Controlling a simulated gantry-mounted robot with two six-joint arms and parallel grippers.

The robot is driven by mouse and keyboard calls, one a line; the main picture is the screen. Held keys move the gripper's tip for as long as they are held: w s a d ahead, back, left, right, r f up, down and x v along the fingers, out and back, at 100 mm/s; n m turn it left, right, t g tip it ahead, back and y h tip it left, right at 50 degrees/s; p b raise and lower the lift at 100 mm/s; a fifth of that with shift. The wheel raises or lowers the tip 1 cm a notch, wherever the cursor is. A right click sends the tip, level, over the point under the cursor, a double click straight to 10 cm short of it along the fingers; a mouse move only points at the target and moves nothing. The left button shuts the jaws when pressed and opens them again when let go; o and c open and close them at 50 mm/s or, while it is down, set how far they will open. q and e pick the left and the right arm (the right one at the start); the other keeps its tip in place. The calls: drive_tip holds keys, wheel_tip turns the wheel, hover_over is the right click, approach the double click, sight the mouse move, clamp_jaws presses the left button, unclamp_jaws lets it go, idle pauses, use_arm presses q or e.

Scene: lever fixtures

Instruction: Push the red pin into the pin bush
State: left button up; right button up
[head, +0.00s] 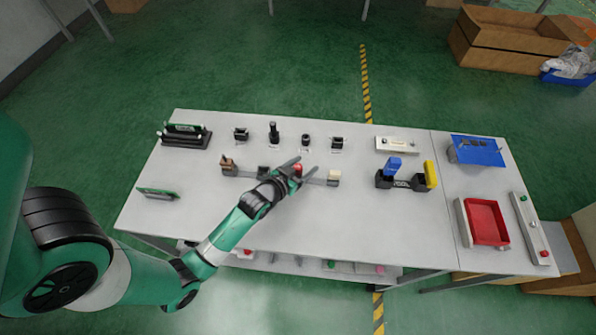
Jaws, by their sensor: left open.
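The red pin (298,168) shows as a small red top between the fingers of my left gripper (303,170). The gripper is open, with one finger on each side of the red top; I cannot tell whether either touches it. The pin stands at a long grey fixture bar (240,171) on the table. The pin bush is not clearly visible; the gripper hides much of the bar's middle. A brown piece (227,162) sits at the bar's left end and a cream block (334,175) at its right end. My right gripper is not in view.
Several small black fixtures (273,133) stand in a row behind the bar. A black holder (404,182) with blue and yellow parts is to the right. A red tray (484,222) lies far right. The table (340,235) is clear in front.

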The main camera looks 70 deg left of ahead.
use_arm(q)
clamp_jaws()
idle(0.4)
